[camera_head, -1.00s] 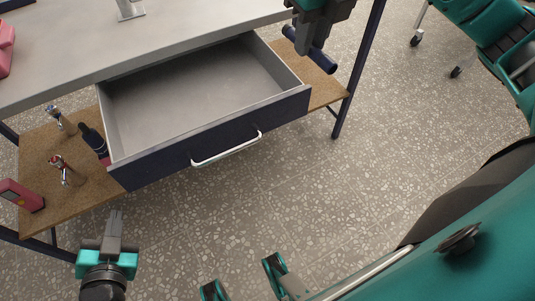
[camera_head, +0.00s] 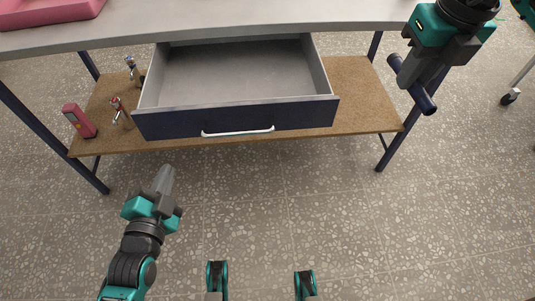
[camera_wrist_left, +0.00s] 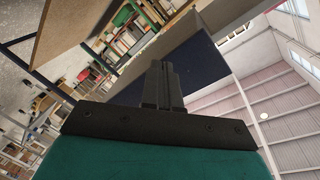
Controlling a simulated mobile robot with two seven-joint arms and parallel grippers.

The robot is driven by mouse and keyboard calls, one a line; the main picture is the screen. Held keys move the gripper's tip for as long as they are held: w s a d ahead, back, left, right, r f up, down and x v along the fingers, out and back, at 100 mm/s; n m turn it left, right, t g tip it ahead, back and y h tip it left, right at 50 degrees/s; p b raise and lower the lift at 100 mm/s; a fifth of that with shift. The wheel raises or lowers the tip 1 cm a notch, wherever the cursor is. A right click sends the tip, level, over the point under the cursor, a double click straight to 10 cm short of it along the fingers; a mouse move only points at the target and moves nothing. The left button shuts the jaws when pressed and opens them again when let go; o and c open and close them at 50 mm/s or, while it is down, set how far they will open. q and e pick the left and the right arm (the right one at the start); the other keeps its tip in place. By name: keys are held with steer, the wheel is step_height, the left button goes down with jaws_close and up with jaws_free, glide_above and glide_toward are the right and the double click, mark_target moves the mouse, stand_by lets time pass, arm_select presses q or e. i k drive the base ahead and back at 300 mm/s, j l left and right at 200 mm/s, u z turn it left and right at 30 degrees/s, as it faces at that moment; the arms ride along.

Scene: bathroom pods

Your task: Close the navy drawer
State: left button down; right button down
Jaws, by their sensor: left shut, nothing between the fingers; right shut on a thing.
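The navy drawer (camera_head: 235,118) is pulled out below the grey tabletop, and its grey inside is empty. Its white bar handle (camera_head: 238,132) is on the front. My left gripper (camera_head: 168,172) is shut and empty, below and in front of the drawer's left end, apart from it. The left wrist view shows the shut fingers (camera_wrist_left: 163,85) with the dark drawer front (camera_wrist_left: 198,62) beyond. My right gripper (camera_head: 410,70) is shut on a dark blue cylinder (camera_head: 424,100) to the right of the drawer, near the tabletop's right side.
A brown lower shelf (camera_head: 362,105) holds two chrome taps (camera_head: 120,112) and a pink-red device (camera_head: 79,121) at the left. A pink basin (camera_head: 45,12) sits on the tabletop (camera_head: 230,20). Navy table legs (camera_head: 50,140) stand at both sides. The speckled floor in front is clear.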

mark_target(260, 85)
steer(key=k+l, duration=0.15)
steer(key=l, duration=0.2)
steer(key=k+l, duration=0.1)
steer(key=l, duration=0.3)
steer(key=k+l+u, duration=0.1)
steer(key=l, duration=0.25)
steer(key=k, duration=0.05)
